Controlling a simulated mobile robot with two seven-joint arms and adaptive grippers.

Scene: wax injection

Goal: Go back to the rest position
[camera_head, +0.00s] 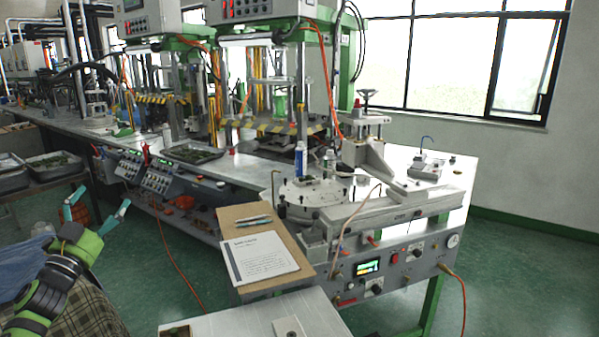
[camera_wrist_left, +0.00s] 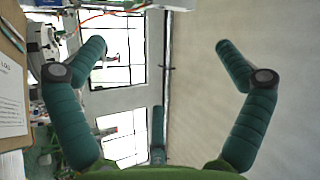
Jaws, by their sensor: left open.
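My left gripper (camera_head: 97,212) is at the lower left of the head view, with its teal fingers spread. Its green and black arm comes in from the left edge. In the left wrist view the two padded fingers (camera_wrist_left: 158,48) stand wide apart with nothing between them. The left gripper is apart from the workbench and touches nothing that I can see. My right gripper is not in view.
A wax injection machine (camera_head: 405,206) with a front panel stands at centre right. A small brown board (camera_head: 234,218) holds a paper sheet (camera_head: 260,257) and pens. A long bench with presses runs to the back left. Metal trays (camera_head: 52,163) stand at the left. Green floor (camera_head: 520,280) is clear at the right.

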